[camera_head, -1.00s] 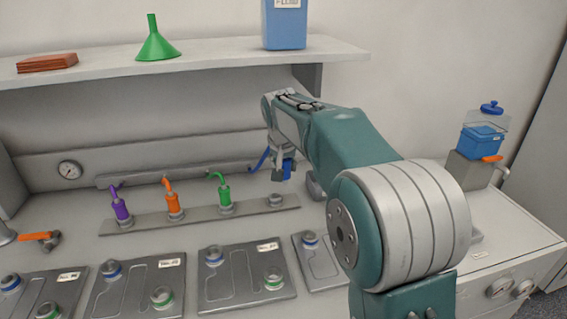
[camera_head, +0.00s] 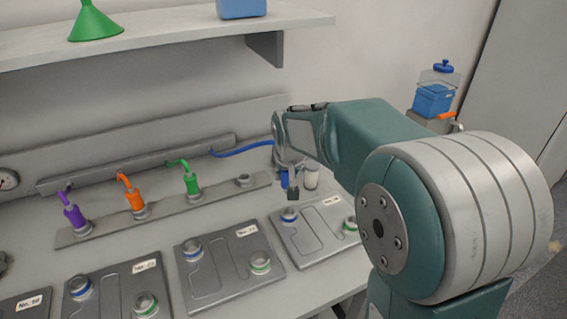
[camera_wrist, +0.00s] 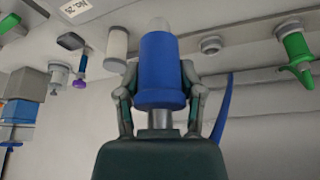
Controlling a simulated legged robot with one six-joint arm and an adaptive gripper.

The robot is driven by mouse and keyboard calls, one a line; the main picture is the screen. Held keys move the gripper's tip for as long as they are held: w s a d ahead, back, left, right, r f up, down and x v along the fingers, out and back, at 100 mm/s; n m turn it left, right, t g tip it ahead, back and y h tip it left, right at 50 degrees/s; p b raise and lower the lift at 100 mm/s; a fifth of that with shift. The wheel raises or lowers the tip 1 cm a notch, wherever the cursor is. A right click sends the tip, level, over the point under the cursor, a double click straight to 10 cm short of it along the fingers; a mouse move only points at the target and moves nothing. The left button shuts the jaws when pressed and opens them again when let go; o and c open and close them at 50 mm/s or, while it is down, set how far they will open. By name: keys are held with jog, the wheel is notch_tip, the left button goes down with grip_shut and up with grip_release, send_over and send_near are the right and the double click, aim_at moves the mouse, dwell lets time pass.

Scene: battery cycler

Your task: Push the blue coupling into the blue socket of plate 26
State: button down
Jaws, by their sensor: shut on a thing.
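My gripper (camera_head: 290,188) is shut on the blue coupling (camera_wrist: 162,75), with one finger on each side of it. The coupling (camera_head: 284,180) shows only partly behind the gripper in the head view. A blue hose (camera_head: 240,150) trails from it to the rail at the back. The rightmost plate (camera_head: 318,241) lies below; its label appears to read No. 26 in the wrist view. Its blue-ringed socket (camera_head: 289,215) looks empty and lies just below the gripper in the head view. The coupling appears above it and apart. The plate's other socket (camera_head: 350,224) is green-ringed.
Purple (camera_head: 74,214), orange (camera_head: 135,199) and green (camera_head: 192,183) couplings stand on a strip beside an empty holder (camera_head: 244,180). A white cylinder (camera_head: 311,177) stands close right of the gripper. Other plates (camera_head: 226,277) lie leftward. A shelf (camera_head: 180,37) overhangs behind.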

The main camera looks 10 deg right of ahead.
jog(key=shift+d+f, duration=0.3)
jog(key=shift+f, duration=0.2)
jog(key=shift+d+f, duration=0.2)
jog(key=shift+f, duration=0.6)
jog(key=shift+a+f, duration=0.2)
jog(key=shift+f, duration=0.7)
jog(key=shift+a+f, duration=0.2)
jog(key=shift+f, duration=0.65)
jog(key=shift+d+f, duration=0.1)
jog(key=shift+d, duration=0.3)
jog(key=shift+a+f, duration=0.2)
jog(key=shift+a, duration=0.1)
jog(key=shift+d+f, duration=0.1)
jog(key=shift+f, duration=0.4)
jog(key=shift+f, duration=0.1)
